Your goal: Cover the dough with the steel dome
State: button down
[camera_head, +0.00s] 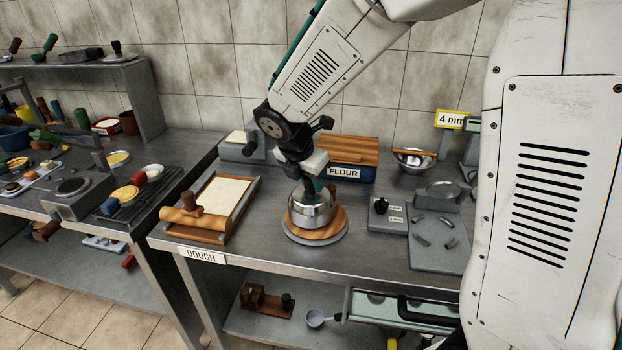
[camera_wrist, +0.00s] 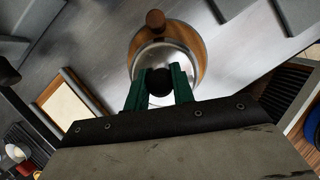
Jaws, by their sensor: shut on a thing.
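The steel dome (camera_head: 310,209) is over a round wooden board (camera_head: 327,234) on a grey disc at the middle of the counter. In the wrist view the dome (camera_wrist: 166,56) covers the middle of the board (camera_wrist: 191,33). My gripper (camera_head: 312,187) is shut on the dome's dark knob; in the wrist view its green fingers (camera_wrist: 160,80) sit on both sides of this knob. The dome looks upright. I cannot tell whether its rim rests on the board or is slightly above. No dough shows on the board; anything under the dome is hidden.
Left is a wooden tray with a cream sheet (camera_head: 224,193) and a rolling pin (camera_head: 193,218), behind a DOUGH label (camera_head: 201,255). A FLOUR box (camera_head: 350,172) and a steel bowl (camera_head: 414,159) stand behind. A grey block (camera_head: 388,215) stands right.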

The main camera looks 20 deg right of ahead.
aim_at(302, 199)
jog(key=shift+f, duration=0.45)
jog(key=c, duration=1.1)
grip_release()
jog(key=shift+v, duration=3.85)
jog(key=shift+r, duration=0.1)
jog(key=shift+v, duration=2.2)
